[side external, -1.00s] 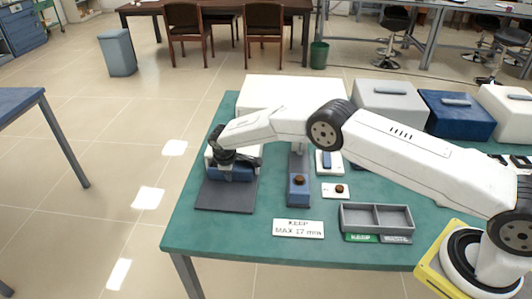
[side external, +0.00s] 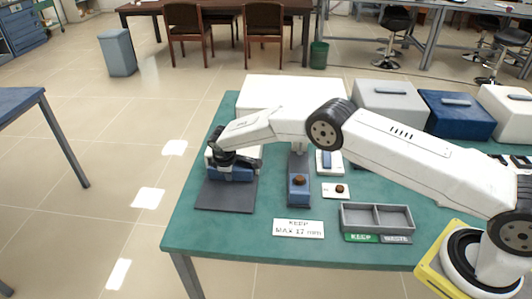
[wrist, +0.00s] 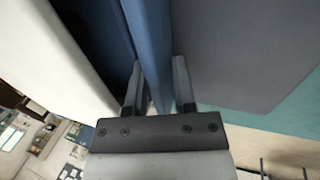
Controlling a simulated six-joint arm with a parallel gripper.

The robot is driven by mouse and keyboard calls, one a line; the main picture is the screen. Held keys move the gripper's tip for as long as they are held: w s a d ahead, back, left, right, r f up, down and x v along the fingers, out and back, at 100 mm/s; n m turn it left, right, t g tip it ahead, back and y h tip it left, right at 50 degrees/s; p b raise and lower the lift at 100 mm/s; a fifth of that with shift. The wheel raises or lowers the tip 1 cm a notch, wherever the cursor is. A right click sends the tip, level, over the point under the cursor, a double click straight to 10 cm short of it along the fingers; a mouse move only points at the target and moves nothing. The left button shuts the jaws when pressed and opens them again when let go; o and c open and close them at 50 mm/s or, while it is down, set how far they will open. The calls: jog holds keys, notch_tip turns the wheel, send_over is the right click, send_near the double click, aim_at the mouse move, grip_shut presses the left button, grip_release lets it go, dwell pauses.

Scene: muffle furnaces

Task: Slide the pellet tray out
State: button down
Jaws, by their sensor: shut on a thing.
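My gripper (wrist: 157,88) is shut on an upright blue panel (wrist: 150,35), one finger on each side of it. In the side external view my gripper (side external: 236,163) hangs over the blue front (side external: 232,175) of a small white unit at the table's left end. A dark grey plate (side external: 225,197) lies flat in front of that blue front; the plate also shows in the wrist view (wrist: 235,45). I cannot tell which part is the pellet tray; no pellets show there. The arm hides much of the unit.
Right of the unit stand a grey-blue post device (side external: 298,190) and a small white plate with a brown piece (side external: 340,190). A grey two-compartment box (side external: 376,229) sits by KEEP and WASTE labels. A sign (side external: 298,228) lies at the front. Large boxes (side external: 390,105) line the back.

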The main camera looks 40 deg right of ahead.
aim_at(224, 216)
jog(key=shift+s+a+f, duration=0.2)
jog(key=shift+s+a, duration=2.4)
jog(key=shift+s, duration=0.15)
jog(key=shift+s+a+f, duration=0.15)
jog(key=shift+s+a, duration=2.4)
jog(key=shift+s, duration=0.2)
jog(key=c, duration=0.8)
grip_release()
jog(key=shift+d, duration=0.1)
jog(key=shift+c, duration=0.2)
jog(key=shift+r, duration=0.1)
notch_tip(224, 216, up, 7)
jog(key=shift+w+r, duration=0.15)
jog(key=shift+w, duration=0.05)
jog(key=s+d+r+m+y, duration=0.1)
jog(key=s+d+r+m, duration=0.3)
jog(key=s+d, duration=0.6)
jog(key=s+d+r+m+y, duration=0.1)
jog(key=s+d+r+m, duration=0.4)
jog(key=s, duration=1)
jog(key=d+r, duration=0.3)
jog(key=d, duration=0.2)
jog(key=shift+s+y, duration=0.15)
jog(key=shift+y, duration=0.15)
